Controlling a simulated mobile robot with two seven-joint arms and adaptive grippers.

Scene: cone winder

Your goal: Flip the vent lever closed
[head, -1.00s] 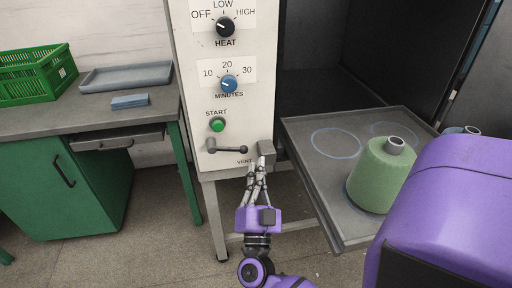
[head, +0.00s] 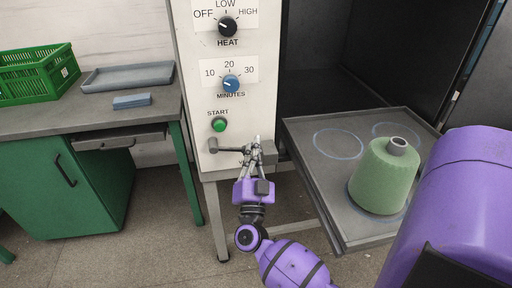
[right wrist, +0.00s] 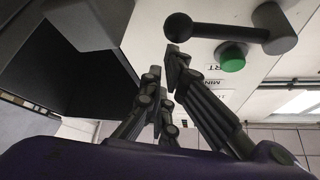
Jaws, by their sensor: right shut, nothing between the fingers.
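The vent lever (head: 229,149) is a dark grey handle low on the white control panel. Its hub is at the left and its rod points right, about level. In the right wrist view the lever (right wrist: 225,31) shows its round knob and thick hub. My right gripper (head: 253,147) is shut and empty at the knob end of the lever, hiding the knob in the head view. In the right wrist view its fingertips (right wrist: 164,62) are just below the knob, with a small gap showing. Whether they touch is unclear. My left gripper is out of view.
Above the lever are the green start button (head: 219,125), the blue minutes dial (head: 231,84) and the heat dial (head: 228,27). A tray (head: 330,185) with a green yarn cone (head: 383,178) stands at the right.

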